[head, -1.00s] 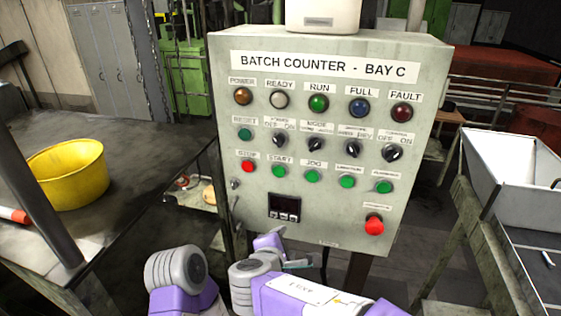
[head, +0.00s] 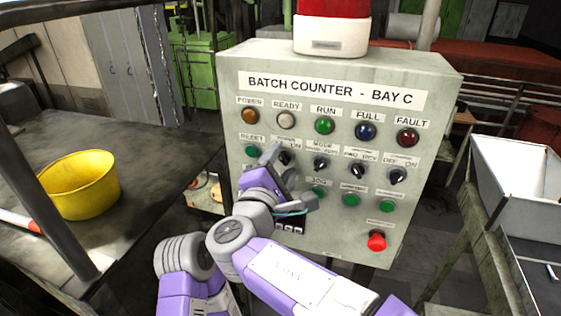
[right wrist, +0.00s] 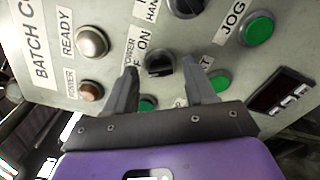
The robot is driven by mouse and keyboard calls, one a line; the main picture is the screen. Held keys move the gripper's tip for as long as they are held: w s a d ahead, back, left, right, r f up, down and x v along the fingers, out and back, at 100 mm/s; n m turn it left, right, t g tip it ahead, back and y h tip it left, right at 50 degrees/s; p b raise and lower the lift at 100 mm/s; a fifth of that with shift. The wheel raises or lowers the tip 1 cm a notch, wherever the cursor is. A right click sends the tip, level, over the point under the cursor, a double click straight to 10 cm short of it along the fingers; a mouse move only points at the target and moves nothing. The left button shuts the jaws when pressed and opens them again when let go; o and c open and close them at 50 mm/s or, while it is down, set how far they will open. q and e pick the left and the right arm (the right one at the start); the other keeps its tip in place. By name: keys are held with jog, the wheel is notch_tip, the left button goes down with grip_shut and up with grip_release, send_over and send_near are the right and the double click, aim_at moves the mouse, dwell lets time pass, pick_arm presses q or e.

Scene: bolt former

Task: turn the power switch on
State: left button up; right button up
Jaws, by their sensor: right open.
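The power switch is a small black rotary knob (head: 285,158) at the left end of the switch row on the grey control panel (head: 440,90). It sits under a label with OFF and ON. In the right wrist view the knob (right wrist: 159,65) lies between the tips of my open right gripper (right wrist: 158,68), which does not visibly grip it. Which way its pointer faces is hard to tell. In the head view my right gripper (head: 282,164) is at the panel face and partly covers the knob and label. My left gripper is not in view.
The panel also has several lamps, other black knobs, green buttons (head: 351,200) and a red mushroom button (head: 377,241). The green RESET button (right wrist: 147,104) is close to a gripper finger. A yellow tub (head: 78,185) stands on the table at left; a white bin (head: 510,185) is at right.

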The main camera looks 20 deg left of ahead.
grip_shut()
jog(key=shift+f+b, duration=0.15)
jog(key=shift+b, duration=0.3)
jog(key=m+b, duration=0.8)
jog(key=b, duration=0.2)
jog(key=shift+f+b, duration=0.15)
jog(key=shift+b, duration=0.2)
jog(key=shift+r+m+b, duration=0.2)
jog(key=shift+m+b, duration=1.2)
jog(key=shift+m, duration=0.5)
grip_release()
